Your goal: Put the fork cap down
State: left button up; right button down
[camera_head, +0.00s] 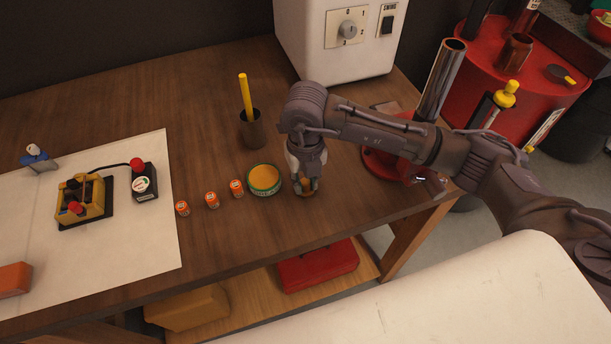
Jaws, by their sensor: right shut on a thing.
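My right gripper (305,187) points straight down over the wooden bench, to the right of a green-rimmed round tin. It is shut on a small orange-brown thing, likely the fork cap (308,193), mostly hidden by the fingers. The thing is at or just above the bench top; I cannot tell whether it touches. My left gripper is not in view.
The round tin (264,180) and several small orange canisters (211,200) stand in a row left of the gripper. A dark cup (252,130) holds a yellow-handled tool. A red stand with a metal tube (441,80) is at right. The bench (150,85) is clear at back left.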

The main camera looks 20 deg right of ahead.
aim_at(306, 182)
jog(key=shift+f, duration=0.25)
jog(key=c, duration=1)
grip_release()
jog(key=shift+r, duration=0.15)
jog(key=shift+o, duration=0.2)
jog(key=shift+r, duration=0.4)
notch_tip(306, 182, up, 12)
jog(key=b, duration=0.2)
jog(key=shift+f, duration=0.25)
jog(key=shift+f, duration=0.1)
